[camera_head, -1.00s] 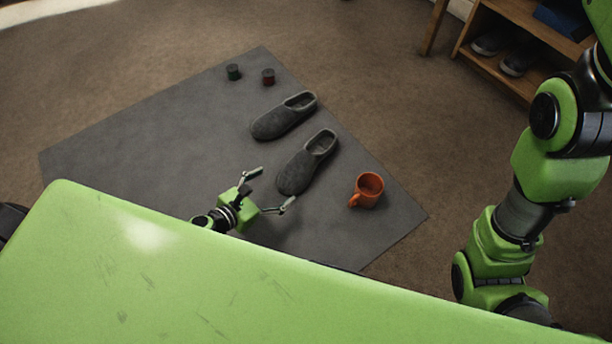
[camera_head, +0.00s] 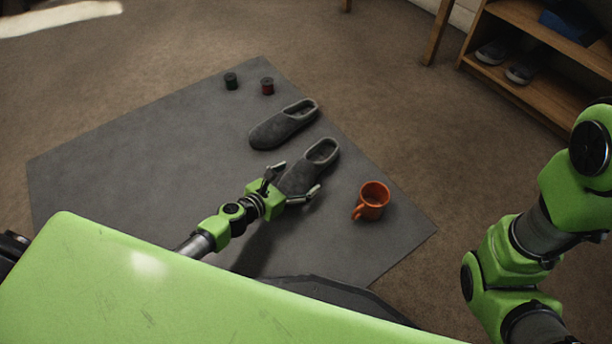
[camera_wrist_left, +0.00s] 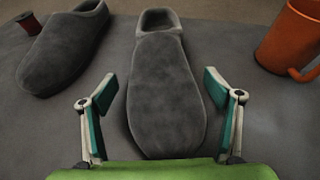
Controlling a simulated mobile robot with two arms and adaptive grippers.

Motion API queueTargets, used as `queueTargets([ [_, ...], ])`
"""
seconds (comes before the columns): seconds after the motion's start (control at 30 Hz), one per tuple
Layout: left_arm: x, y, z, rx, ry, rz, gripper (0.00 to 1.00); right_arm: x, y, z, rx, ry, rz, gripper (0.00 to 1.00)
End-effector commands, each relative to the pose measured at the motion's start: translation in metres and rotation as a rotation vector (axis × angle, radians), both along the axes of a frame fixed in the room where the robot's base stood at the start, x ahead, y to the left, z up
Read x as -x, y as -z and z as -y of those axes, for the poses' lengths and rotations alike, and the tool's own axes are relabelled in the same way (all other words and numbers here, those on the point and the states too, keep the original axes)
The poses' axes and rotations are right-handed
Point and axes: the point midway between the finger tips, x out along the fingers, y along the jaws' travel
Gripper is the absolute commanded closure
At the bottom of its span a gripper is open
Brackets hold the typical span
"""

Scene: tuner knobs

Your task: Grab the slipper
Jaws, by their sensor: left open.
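Two grey slippers lie on a dark grey mat (camera_head: 110,170). The nearer slipper (camera_head: 322,155) has its toe toward my left gripper (camera_head: 294,180), which is open with one finger on each side of the toe. In the left wrist view this slipper (camera_wrist_left: 165,85) lies between the spread fingers (camera_wrist_left: 158,100), and I see a gap on both sides. The other slipper (camera_head: 283,126) lies farther back, and shows at the left in the wrist view (camera_wrist_left: 65,48). My right arm is at the right edge; its gripper is out of view.
An orange mug (camera_head: 373,200) stands on the mat to the right of the nearer slipper. A green spool (camera_head: 231,81) and a red spool (camera_head: 267,86) stand at the back. A wooden shelf (camera_head: 530,95) with shoes is at upper right. The mat's left part is clear.

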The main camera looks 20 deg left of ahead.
Motion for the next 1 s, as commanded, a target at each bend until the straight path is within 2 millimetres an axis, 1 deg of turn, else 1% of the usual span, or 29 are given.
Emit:
queueTargets([
  [0.03,-0.008,0.008,0.002,-0.002,0.001,0.002,0.18,0.000,0.011,0.000,0.000,0.000,0.000,0.60],
  [0.1,-0.016,0.010,0.006,0.000,0.000,0.002,0.18,0.000,0.015,0.000,0.001,0.000,0.000,0.60],
  [0.2,-0.022,0.012,0.008,-0.001,-0.001,0.000,0.18,0.000,0.017,-0.001,0.001,0.000,0.000,0.60],
  [0.43,-0.022,0.011,0.009,-0.001,-0.001,-0.001,0.18,0.000,0.016,-0.002,0.003,-0.001,-0.001,0.60],
  [0.47,-0.023,0.011,0.009,-0.001,-0.001,-0.001,0.21,0.000,0.016,-0.002,0.003,-0.002,-0.001,0.60],
  [0.5,-0.022,0.011,0.009,-0.001,-0.001,-0.001,0.31,0.000,0.016,-0.002,0.003,-0.002,-0.001,0.60],
  [0.57,-0.022,0.011,0.009,-0.001,-0.001,-0.001,0.47,0.000,0.016,-0.002,0.003,-0.002,-0.001,0.60],
  [0.6,-0.022,0.011,0.009,-0.001,-0.001,-0.001,0.57,0.000,0.016,-0.002,0.003,-0.002,-0.002,0.60],
  [0.63,-0.022,0.011,0.009,-0.001,-0.001,-0.001,0.62,0.000,0.016,-0.002,0.003,-0.002,-0.002,0.60],
  [1.0,-0.023,0.009,0.009,0.000,-0.001,0.000,0.62,-0.001,0.015,-0.002,0.004,-0.001,-0.004,0.60],
])
